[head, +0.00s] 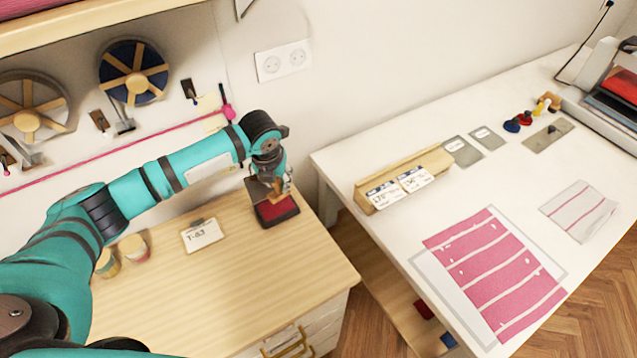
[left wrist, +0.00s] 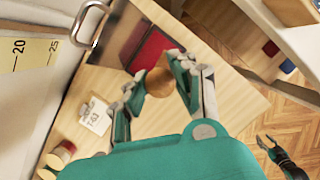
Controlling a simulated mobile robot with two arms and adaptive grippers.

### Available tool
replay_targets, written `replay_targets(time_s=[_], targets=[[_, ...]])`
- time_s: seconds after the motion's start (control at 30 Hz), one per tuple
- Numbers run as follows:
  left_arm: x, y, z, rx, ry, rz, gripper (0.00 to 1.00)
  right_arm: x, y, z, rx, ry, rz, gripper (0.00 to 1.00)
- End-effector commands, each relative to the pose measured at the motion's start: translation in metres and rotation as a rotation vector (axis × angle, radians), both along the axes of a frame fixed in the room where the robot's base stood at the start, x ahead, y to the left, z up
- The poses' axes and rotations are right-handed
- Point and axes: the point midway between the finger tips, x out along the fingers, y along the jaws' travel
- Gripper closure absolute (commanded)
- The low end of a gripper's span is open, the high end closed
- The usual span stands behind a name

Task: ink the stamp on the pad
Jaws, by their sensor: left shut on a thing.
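The ink pad (head: 277,211) is a dark, shallow case with a red surface, open on the wooden cabinet top. Its raised lid (head: 256,190) stands at its left. It also shows in the left wrist view (left wrist: 152,48). My left gripper (head: 271,180) is shut on the stamp, whose round wooden handle (left wrist: 159,82) sits between the fingers. The stamp is over the pad; its underside is hidden, so I cannot tell whether it touches. My right gripper (left wrist: 268,142) shows small in the left wrist view, apart from the cabinet, its fingers spread and empty.
A T-63 card (head: 202,235) and small round containers (head: 134,248) lie left of the pad. The cabinet's front right is clear. A white table (head: 400,240) with a card holder (head: 405,180) and striped pink cloth (head: 500,275) stands right, across a gap.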

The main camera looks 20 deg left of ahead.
Motion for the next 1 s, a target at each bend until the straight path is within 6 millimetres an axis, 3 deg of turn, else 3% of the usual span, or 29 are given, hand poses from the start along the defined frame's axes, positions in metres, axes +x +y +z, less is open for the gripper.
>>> replay_targets(time_s=[0.03,0.17,0.5,0.8,1.0], targets=[[-0.001,0.011,0.005,0.005,0.001,0.014,1.00,0.000,-0.002,0.008,-0.002,0.001,0.001,0.58],[-0.001,0.021,0.002,0.010,-0.002,0.024,1.00,0.000,-0.002,0.007,-0.002,0.001,0.000,0.58],[-0.001,0.020,-0.021,0.009,-0.003,0.024,1.00,0.000,0.020,-0.017,0.024,0.001,-0.005,0.58],[-0.001,0.020,-0.048,0.009,-0.003,0.023,1.00,0.000,0.014,-0.046,0.018,0.000,-0.002,0.58],[-0.001,0.020,-0.055,0.009,-0.003,0.023,1.00,0.000,0.010,-0.053,0.012,-0.001,-0.001,0.58]])
